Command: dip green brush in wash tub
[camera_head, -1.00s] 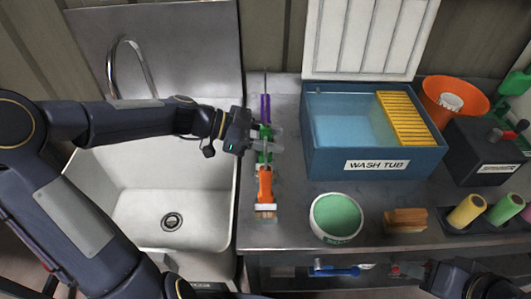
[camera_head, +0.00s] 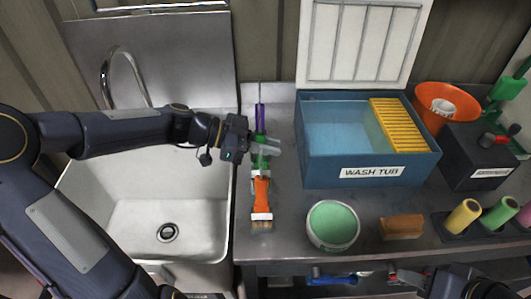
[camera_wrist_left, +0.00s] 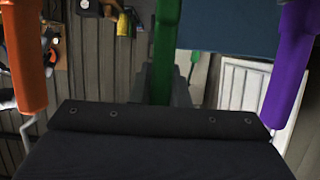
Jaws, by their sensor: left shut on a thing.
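The wash tub (camera_head: 325,172) is a blue open box with pale blue liquid and a yellow ribbed rack at its right side. It stands on the grey counter, right of my left gripper (camera_head: 268,147). That gripper is shut on the green brush (camera_head: 260,162), between the purple brush (camera_head: 260,117) and the orange brush (camera_head: 261,192). The green handle (camera_wrist_left: 165,45) shows upright in the left wrist view, its lower part hidden by the gripper. Whether the brush is lifted is unclear. Part of my right gripper (camera_head: 465,283) shows at the bottom right; its fingertips are unclear.
A steel sink (camera_head: 135,225) lies left of the brushes. A round tub with a green top (camera_head: 333,226), a brown block (camera_head: 401,227) and several coloured rollers (camera_head: 464,215) stand in front of the wash tub.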

